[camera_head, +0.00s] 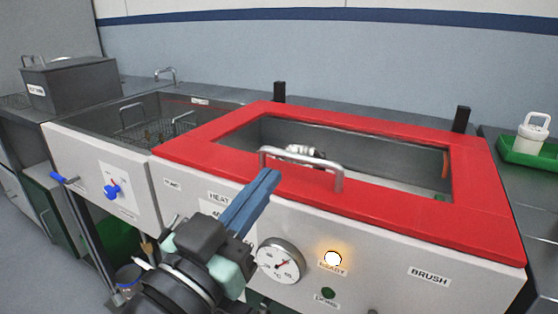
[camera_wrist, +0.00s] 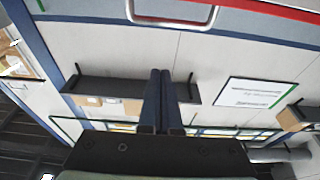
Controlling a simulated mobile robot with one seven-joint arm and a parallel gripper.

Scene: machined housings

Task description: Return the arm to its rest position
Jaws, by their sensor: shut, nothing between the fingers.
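My gripper (camera_head: 268,180) is shut and empty, its blue fingers pressed together. In the head view it stands in front of the red-framed lid (camera_head: 400,215) of the machine, with the fingertips just below and left of the silver lid handle (camera_head: 310,163) in the picture. I cannot tell whether they touch it. In the wrist view my gripper (camera_wrist: 160,75) points up the picture toward a silver handle (camera_wrist: 172,20), with a gap between them. The lid looks closed, with a window in its middle.
The front panel holds a dial gauge (camera_head: 280,261) and a lit READY lamp (camera_head: 332,258). An open basin with a wire basket (camera_head: 165,130) lies to the left, a dark grey box (camera_head: 70,83) beyond it. A green tray (camera_head: 525,153) with a white container (camera_head: 533,132) is at right.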

